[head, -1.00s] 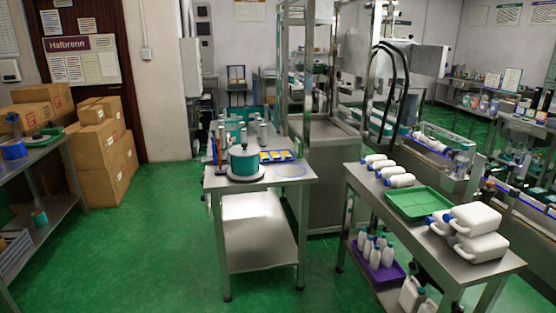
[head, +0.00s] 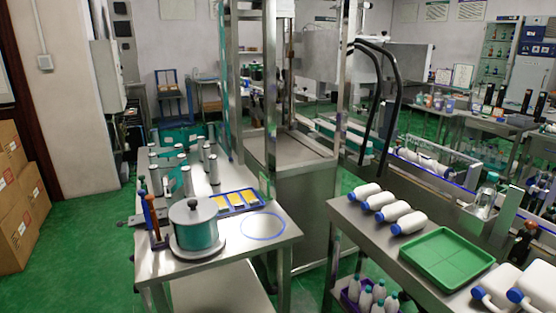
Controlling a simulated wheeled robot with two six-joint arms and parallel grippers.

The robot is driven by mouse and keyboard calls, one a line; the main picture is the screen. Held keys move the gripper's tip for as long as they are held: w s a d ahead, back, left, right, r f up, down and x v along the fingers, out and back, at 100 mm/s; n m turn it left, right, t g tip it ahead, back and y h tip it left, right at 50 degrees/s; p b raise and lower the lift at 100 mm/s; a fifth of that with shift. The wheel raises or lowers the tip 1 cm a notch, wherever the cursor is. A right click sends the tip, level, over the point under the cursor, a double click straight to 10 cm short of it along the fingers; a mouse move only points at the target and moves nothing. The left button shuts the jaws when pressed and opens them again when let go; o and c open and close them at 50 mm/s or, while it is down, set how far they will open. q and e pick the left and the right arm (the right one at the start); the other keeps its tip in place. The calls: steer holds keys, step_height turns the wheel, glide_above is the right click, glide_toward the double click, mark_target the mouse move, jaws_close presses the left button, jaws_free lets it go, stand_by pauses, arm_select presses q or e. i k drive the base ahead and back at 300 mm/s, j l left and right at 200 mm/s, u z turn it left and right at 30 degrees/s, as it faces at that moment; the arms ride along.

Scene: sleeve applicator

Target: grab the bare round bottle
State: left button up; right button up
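Several white round bottles with blue caps lie on their sides in a row on the right steel table. The nearest of them (head: 409,222) lies just behind the green tray, and the farthest (head: 365,192) lies at the table's back left. From here I cannot tell for certain which of them is bare. More white bottles (head: 378,296) stand upright in a purple crate (head: 349,299) on the shelf below. Neither of my grippers is in view.
The green tray (head: 446,257) is empty. White jugs (head: 501,288) lie at the right table's front. The left steel table (head: 252,254) holds a teal pot (head: 194,228) and a blue tray of yellow pieces (head: 237,201). Green floor shows between the tables. A steel-framed machine (head: 290,150) stands behind.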

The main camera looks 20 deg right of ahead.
mark_target(484, 203)
steer(key=i+z, duration=0.2)
steer(key=i, duration=0.2)
steer(key=i+j+z, duration=0.2)
steer(key=i, duration=0.15)
steer(key=i+j+z, duration=0.25)
steer(key=i, duration=0.15)
steer(key=l+z, duration=0.1)
steer(key=z, duration=1.7)
